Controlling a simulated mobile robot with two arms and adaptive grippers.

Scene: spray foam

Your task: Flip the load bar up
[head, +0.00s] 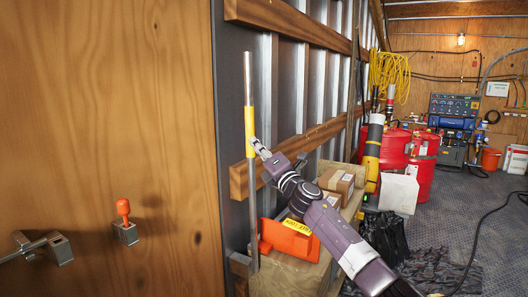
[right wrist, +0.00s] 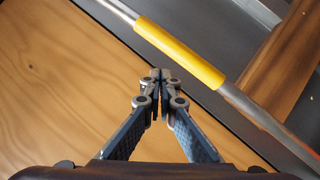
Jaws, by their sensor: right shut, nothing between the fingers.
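The load bar (head: 250,185) is a thin grey metal pole with a yellow sleeve (head: 250,128). It stands upright along the wall edge in the head view. In the right wrist view the bar (right wrist: 258,114) runs diagonally across the top, with its yellow sleeve (right wrist: 180,52) just beyond my fingertips. My right gripper (head: 257,146) is shut and empty, close beside the lower part of the sleeve. In the right wrist view its fingertips (right wrist: 160,76) meet, with a small gap in the picture between them and the bar. My left gripper is not in view.
A wooden panel (head: 105,90) fills the left, with an orange-knobbed latch (head: 123,210) and a metal bracket (head: 58,247). Wooden rails (head: 290,22) cross the ribbed wall behind the bar. An orange object (head: 290,240) and boxes (head: 338,181) sit low at right. Red drums (head: 420,180) stand farther back.

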